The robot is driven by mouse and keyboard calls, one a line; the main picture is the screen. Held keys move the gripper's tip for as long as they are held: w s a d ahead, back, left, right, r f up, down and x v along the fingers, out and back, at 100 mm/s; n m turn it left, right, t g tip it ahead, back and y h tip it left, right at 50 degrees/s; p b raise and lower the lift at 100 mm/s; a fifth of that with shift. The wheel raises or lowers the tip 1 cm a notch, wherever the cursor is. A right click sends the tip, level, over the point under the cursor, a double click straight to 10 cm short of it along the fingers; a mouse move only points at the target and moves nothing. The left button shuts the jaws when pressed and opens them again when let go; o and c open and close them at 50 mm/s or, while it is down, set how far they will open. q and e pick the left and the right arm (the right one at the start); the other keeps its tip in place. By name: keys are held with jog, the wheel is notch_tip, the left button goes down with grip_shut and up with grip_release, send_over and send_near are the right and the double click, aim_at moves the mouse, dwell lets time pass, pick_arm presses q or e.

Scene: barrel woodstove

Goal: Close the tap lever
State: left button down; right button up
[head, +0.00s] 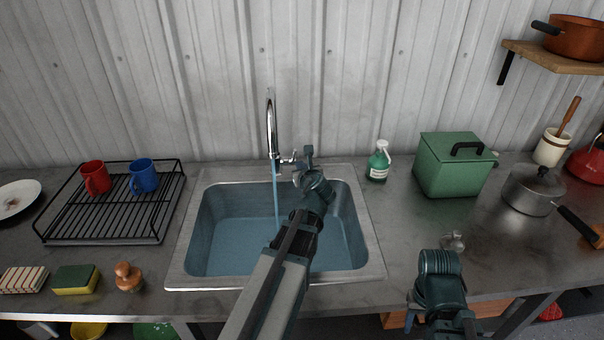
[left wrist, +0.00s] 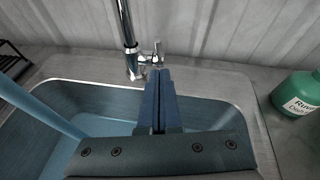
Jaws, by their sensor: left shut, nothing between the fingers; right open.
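The chrome tap (head: 272,130) stands behind the sink, and blue water (head: 276,195) runs from its spout into the basin. Its small lever (head: 288,160) sticks out to the right at the base. The lever also shows in the left wrist view (left wrist: 152,53), just beyond the fingertips. My left gripper (head: 307,155) is shut and empty, close to the lever's right side. In the left wrist view its fingers (left wrist: 159,72) point at the lever; I cannot tell whether they touch it. My right gripper (head: 438,315) is open at the counter's front edge, mostly hidden by its wrist.
The metal sink (head: 180,270) has blue water inside. A green soap bottle (head: 378,163) stands right of it, then a green box (head: 450,165) and a saucepan (head: 532,190). A dish rack (head: 105,235) with two mugs is on the left. The corrugated wall (head: 340,80) is close behind.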

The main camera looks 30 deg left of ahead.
pick_arm(q)
jog(key=shift+w+a+r+p, duration=0.45)
jog(key=shift+w+a+r, duration=0.35)
jog(key=shift+w+a, duration=0.2)
pick_arm(e)
jog(key=shift+w+a+r, duration=0.15)
jog(key=shift+w+r, duration=0.1)
jog(key=shift+r, duration=0.6)
pick_arm(q)
notch_tip(320, 180, up, 4)
jog(key=g+h+p, duration=0.2)
jog(key=p, duration=0.7)
send_over(295, 153)
jog(key=w, duration=0.3)
jog(key=shift+a+r, duration=0.15)
jog(key=shift+a, duration=0.3)
pick_arm(e)
notch_tip(295, 153, up, 9)
jog(key=shift+r, duration=0.1)
